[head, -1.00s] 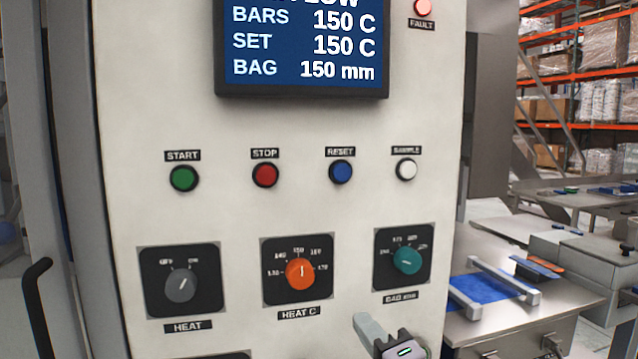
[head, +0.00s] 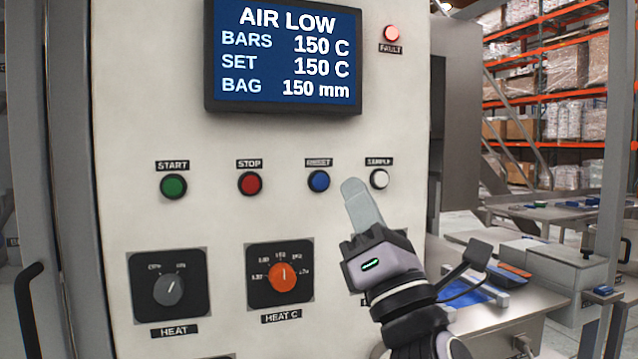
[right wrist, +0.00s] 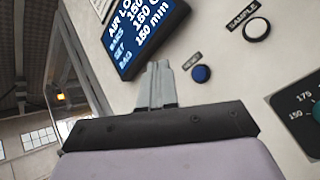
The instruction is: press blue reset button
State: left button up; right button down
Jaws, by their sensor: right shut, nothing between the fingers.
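The blue reset button (head: 318,181) sits on the pale control panel under its RESET label, between the red stop button (head: 249,184) and the white sample button (head: 379,179). In the right wrist view the blue reset button (right wrist: 201,74) is just right of the fingertips. My right gripper (head: 354,188) is shut and empty, its fingers pointing up in front of the panel, right of the blue button and below the white one. The fingers also show in the right wrist view (right wrist: 158,70). Contact with the panel is not visible. My left gripper is not in view.
A green start button (head: 173,186) is at the left of the row. A screen (head: 285,100) above reads AIR LOW, and the red fault lamp (head: 391,33) is lit. Heat (head: 169,289) and orange heat C (head: 284,278) knobs are below. A workbench stands at right.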

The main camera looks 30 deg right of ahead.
aim_at(333, 192)
jog(key=shift+w+d+b, duration=0.3)
jog(key=shift+w+d, duration=0.05)
jog(key=shift+w, duration=1.1)
jog(key=shift+w+d+b, duration=0.25)
jog(key=shift+w+d, duration=0.05)
jog(key=shift+w, duration=1.1)
jog(key=shift+w+d+b, duration=0.3)
jog(key=shift+w+d, duration=0.05)
jog(key=shift+w, duration=1.1)
jog(key=shift+w, duration=0.15)
jog(key=shift+w+d, duration=0.1)
jog(key=shift+w, duration=0.15)
jog(key=shift+w+d, duration=0.1)
jog(key=shift+w, duration=0.3)
jog(key=shift+s, duration=0.1)
jog(key=shift+s+a, duration=0.2)
jog(key=shift+s, duration=0.5)
jog(key=shift+s, duration=0.1)
